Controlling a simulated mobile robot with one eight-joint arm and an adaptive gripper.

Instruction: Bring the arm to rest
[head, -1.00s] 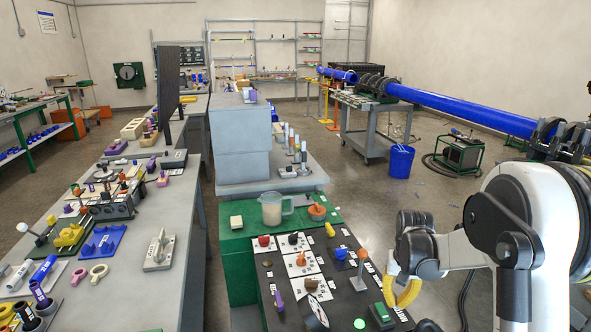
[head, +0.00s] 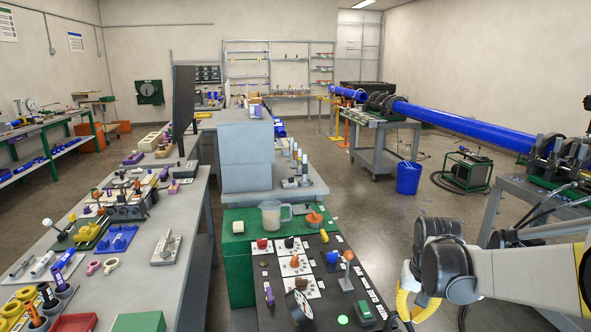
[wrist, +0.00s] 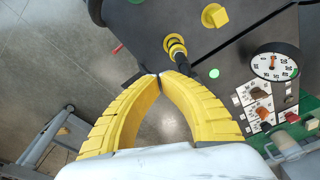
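My gripper (head: 412,308) is at the lower right of the head view, with its yellow fingers partly cut off by the bottom edge. It is beside the right side of the dark control panel (head: 325,262). In the wrist view my gripper (wrist: 160,76) has its two ribbed fingers meeting at the tips, with nothing seen between them. My forearm reaches in from the right edge. Past the fingertips is a yellow and black knob (wrist: 175,46) on the dark panel; I cannot tell the gap to it.
A dial gauge (wrist: 274,64) and switches sit on the panel. A grey bench (head: 190,215) with tools is at left. A grey cart (head: 375,160) and a blue bucket (head: 408,177) stand farther back. Pipe clamping gear (head: 565,160) is at right. Open floor lies between.

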